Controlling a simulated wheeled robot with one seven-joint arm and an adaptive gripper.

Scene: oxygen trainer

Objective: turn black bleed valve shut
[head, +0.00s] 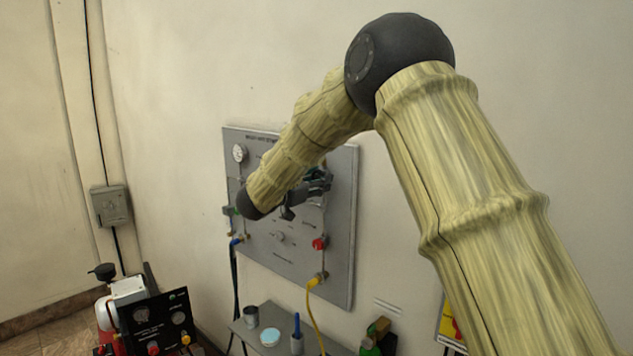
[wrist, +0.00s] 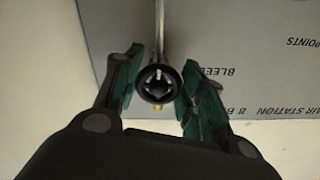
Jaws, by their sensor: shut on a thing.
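The black bleed valve (wrist: 157,84) is a round dark knob at the end of a metal pipe in the wrist view, with a small brass tip below it. My gripper (wrist: 163,85) has one dark green-padded finger on each side of the knob and is shut on it. The panel's printed "BLEED" lettering shows behind, to the right. In the head view my gripper (head: 303,194) is at the upper right of the grey panel (head: 338,262). My arm and gripper hide the valve there.
A red knob (head: 320,243) and a yellow hose (head: 313,310) are at the panel's lower right. A gauge (head: 240,153) is at its upper left. A black-faced unit (head: 160,325) stands at lower left.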

